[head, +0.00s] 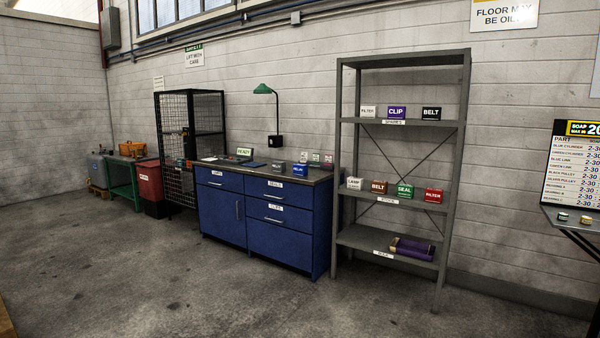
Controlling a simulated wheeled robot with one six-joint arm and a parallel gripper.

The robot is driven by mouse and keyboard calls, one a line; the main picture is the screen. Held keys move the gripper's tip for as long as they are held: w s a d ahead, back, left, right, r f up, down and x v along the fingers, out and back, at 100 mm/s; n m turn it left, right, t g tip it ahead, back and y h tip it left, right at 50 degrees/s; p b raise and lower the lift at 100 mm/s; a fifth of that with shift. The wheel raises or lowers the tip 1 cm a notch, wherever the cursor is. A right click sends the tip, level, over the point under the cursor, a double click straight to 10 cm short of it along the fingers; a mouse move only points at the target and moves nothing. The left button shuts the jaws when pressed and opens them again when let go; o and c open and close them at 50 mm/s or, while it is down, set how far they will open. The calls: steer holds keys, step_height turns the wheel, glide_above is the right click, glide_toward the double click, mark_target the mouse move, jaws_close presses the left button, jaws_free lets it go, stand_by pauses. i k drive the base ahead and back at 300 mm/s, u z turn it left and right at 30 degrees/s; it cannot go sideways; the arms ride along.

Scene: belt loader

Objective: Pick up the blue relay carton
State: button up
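A small blue carton (300,170) stands on the worktop of the blue bench (320,222), near its right front end. It has white lettering that looks like "RELAY" but is too small to read surely. Grey cartons (278,167) stand close to its left and just behind it, and small light cartons stand behind it to the right. My gripper is not in this view.
A grey shelf rack (467,150) stands right of the bench, with several labelled cartons and a purple object (412,249) on its shelves. A green lamp (263,89) rises from the bench. A black mesh cage (190,110) stands left. The concrete floor in front is clear.

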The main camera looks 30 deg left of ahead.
mark_target(299, 170)
steer(key=u, duration=0.65)
steer(key=i, duration=1.2)
steer(key=u, duration=1.2)
steer(key=i, duration=1.85)
steer(key=u, duration=0.25)
steer(key=i, duration=2)
steer(key=z, duration=0.55)
steer(key=i, duration=1.1)
steer(key=z, duration=1.5)
steer(key=i, duration=1.05)
steer(key=z, duration=0.75)
